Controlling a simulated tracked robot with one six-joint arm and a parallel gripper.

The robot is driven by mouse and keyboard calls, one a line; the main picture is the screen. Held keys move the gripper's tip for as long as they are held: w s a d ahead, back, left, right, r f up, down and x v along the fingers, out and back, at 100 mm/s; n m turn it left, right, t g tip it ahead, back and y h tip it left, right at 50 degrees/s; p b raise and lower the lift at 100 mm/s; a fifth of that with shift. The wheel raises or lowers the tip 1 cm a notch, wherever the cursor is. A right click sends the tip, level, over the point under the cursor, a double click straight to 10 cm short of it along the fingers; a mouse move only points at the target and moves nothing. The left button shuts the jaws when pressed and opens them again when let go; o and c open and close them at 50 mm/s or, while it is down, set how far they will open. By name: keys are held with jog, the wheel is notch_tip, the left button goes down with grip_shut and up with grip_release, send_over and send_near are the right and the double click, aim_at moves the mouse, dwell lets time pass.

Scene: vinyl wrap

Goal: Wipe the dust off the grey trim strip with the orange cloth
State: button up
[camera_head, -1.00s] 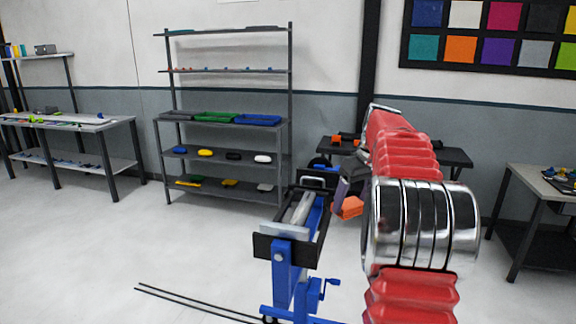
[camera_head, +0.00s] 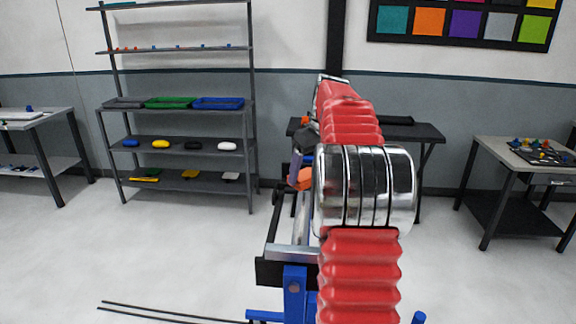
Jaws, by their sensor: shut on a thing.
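The orange cloth (camera_head: 304,181) is in the head view, partly hidden behind the metal rings of my arm. My gripper (camera_head: 298,172) is shut on the cloth; its fingers are small, dark and partly covered by the arm. The grey trim strip (camera_head: 303,217) lies along the top of a blue and black stand (camera_head: 293,290), running away from me. The cloth appears over or just above the strip's far part; I cannot tell whether they touch. Dust on the strip is too small to make out, and my arm hides the strip's right side.
A dark table (camera_head: 428,133) stands behind the stand. A shelf rack (camera_head: 185,108) with trays stands at the left, a workbench (camera_head: 40,118) beyond it. A table (camera_head: 520,155) with small parts is at the right. The floor between is clear, except for two thin dark rods (camera_head: 160,312) at lower left.

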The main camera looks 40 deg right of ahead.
jog(key=shift+w, duration=0.3)
jog(key=shift+a, duration=0.1)
jog(key=shift+w, duration=0.15)
jog(key=shift+f, duration=0.1)
